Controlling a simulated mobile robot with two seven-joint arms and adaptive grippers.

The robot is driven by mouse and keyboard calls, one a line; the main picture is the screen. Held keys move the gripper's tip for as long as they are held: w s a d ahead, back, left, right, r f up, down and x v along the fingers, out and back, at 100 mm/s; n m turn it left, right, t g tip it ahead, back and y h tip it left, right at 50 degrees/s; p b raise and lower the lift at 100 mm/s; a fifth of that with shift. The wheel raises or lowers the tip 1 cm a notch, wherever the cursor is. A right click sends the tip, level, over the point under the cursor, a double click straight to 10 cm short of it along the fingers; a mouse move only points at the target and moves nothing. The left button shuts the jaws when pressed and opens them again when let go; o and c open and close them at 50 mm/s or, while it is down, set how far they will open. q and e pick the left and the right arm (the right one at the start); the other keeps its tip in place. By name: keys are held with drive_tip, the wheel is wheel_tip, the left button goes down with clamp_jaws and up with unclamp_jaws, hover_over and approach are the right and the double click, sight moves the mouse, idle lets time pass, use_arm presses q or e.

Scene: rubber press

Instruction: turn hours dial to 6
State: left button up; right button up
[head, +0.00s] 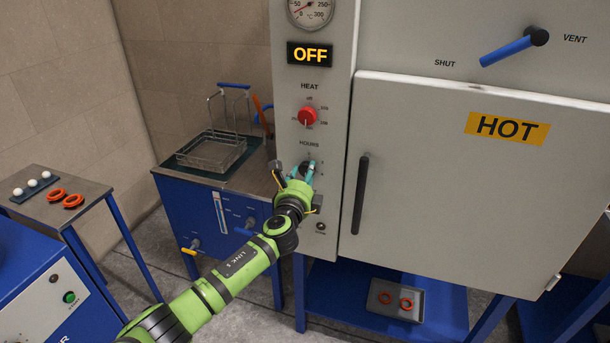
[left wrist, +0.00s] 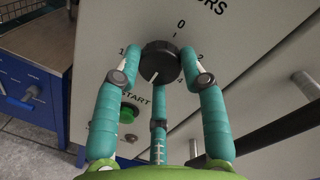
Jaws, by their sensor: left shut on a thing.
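The black hours dial (left wrist: 160,58) is on the oven's grey control panel under the word HOURS. My left gripper (head: 304,171) is shut on it, with teal fingers on both sides of the knob and a third finger below. In the left wrist view, a 0 is printed above the dial, a 2 at its right and a 1 at its left, where a finger may hide more. A 4 shows partly at lower right. A short white line on the knob's lower edge seems to point downward. I cannot read an exact number there. My right gripper is not in view.
The red heat dial (head: 307,116) is just above, under a display (head: 310,54) reading OFF. A green start button (left wrist: 128,113) is below the hours dial. The black door handle (head: 361,194) stands out close on the right. A wire basket (head: 212,150) stands at left.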

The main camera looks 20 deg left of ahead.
use_arm(q)
drive_tip(key=o, duration=1.1)
drive_tip(key=shift+a+r, duration=0.2)
drive_tip(key=shift+o, duration=0.2)
drive_tip(key=shift+f, duration=0.1)
drive_tip(key=shift+s+d+f, duration=0.1)
drive_tip(key=shift+s+d, duration=0.05)
drive_tip(key=shift+s, duration=0.4)
drive_tip(key=s, duration=1)
drive_tip(key=shift+s+d, duration=0.3)
drive_tip(key=shift+s, duration=0.1)
